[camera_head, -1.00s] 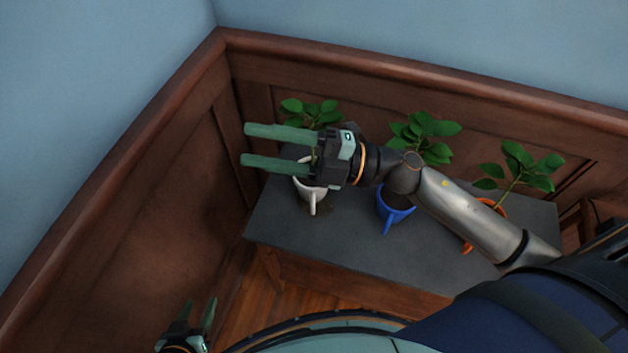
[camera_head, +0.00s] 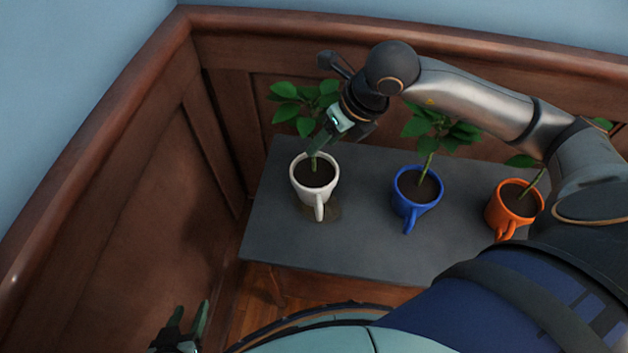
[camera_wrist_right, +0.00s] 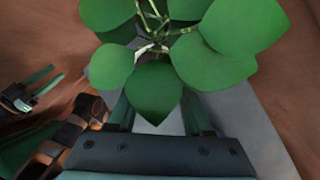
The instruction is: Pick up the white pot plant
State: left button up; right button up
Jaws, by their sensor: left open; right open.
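The white pot plant (camera_head: 315,193) stands upright on the dark grey table, its handle toward me and green leaves above. My right gripper (camera_head: 318,147) is open just above and behind the pot's rim, pointing down, beside the stem and partly over the leaves. In the right wrist view its open fingers (camera_wrist_right: 160,112) point toward the leaves (camera_wrist_right: 160,85), which hide most of the pot. I cannot tell whether the fingers touch the plant. My left gripper (camera_head: 188,322) is open and empty at the bottom left, away from the table.
A blue pot plant (camera_head: 416,205) and an orange pot plant (camera_head: 505,213) stand to the right on the same table (camera_head: 370,250). Wood panelling (camera_head: 150,200) closes in behind and on the left. The table's front strip is clear.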

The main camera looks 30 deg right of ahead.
aim_at(313, 161)
jog(key=shift+b+x, duration=0.4)
jog(key=shift+x, duration=2.75)
jog(key=shift+s+a, duration=0.1)
jog(key=shift+c, duration=0.4)
grip_shut()
jog(key=shift+r, duration=0.15)
